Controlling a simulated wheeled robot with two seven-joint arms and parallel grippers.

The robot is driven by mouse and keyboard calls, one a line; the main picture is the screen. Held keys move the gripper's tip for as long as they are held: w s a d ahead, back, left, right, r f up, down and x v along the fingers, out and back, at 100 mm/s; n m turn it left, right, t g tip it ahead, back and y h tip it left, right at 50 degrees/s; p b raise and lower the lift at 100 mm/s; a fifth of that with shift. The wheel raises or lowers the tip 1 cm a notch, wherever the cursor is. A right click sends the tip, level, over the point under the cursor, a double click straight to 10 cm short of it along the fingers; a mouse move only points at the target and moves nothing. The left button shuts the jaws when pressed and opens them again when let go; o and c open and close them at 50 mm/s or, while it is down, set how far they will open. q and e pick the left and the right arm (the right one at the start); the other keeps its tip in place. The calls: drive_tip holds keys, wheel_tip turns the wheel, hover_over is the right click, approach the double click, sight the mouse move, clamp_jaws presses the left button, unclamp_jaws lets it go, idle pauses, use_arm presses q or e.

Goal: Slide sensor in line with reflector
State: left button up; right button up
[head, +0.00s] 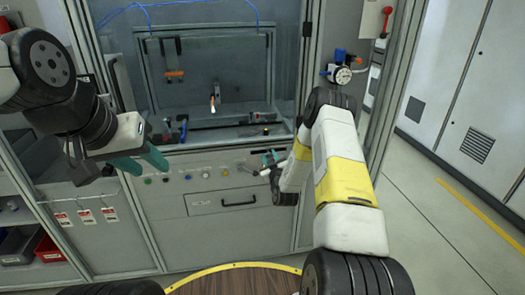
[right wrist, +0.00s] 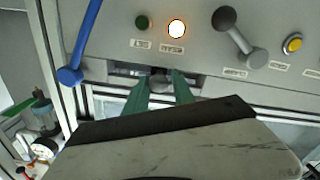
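My right gripper (head: 268,162) is at the front panel below the cabinet window. In the right wrist view its two teal fingers (right wrist: 163,80) are apart. They reach to a dark slot in the panel, with a small grey part (right wrist: 159,83) between their tips. Whether the fingers touch this part cannot be told, nor whether it is the sensor. I cannot make out the reflector with certainty.
The panel carries a lit white button (right wrist: 176,28), a green button (right wrist: 142,22), a grey lever (right wrist: 238,35) and a yellow button (right wrist: 292,43). A blue handle (right wrist: 85,40) stands beside it. A drawer (head: 238,199) is below. A pressure gauge (head: 343,75) is on the right post.

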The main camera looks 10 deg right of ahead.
drive_tip(key=s, duration=0.7)
drive_tip(key=shift+s, duration=0.4)
drive_tip(key=shift+d, duration=0.1)
drive_tip(key=s+a+r+m+g, duration=0.1)
drive_tip(key=s+r+g, duration=0.15)
drive_tip(key=r, duration=0.85)
drive_tip(key=s+a+r+g, duration=0.1)
drive_tip(key=s+r+g, duration=0.15)
drive_tip(key=r, duration=0.95)
drive_tip(key=s+r+m+g, duration=0.1)
drive_tip(key=s+r+g, duration=0.1)
drive_tip(key=s, duration=0.8)
drive_tip(key=s+a+r+m+g+y, duration=0.1)
drive_tip(key=s+r+g, duration=0.1)
drive_tip(key=s, duration=0.9)
drive_tip(key=s+r+m+g, duration=0.1)
drive_tip(key=s+r+g, duration=0.1)
drive_tip(key=s, duration=0.8)
drive_tip(key=shift+s+a+r+g+y, duration=0.3)
drive_tip(key=shift+a+r+g, duration=0.1)
drive_tip(key=shift+r, duration=0.45)
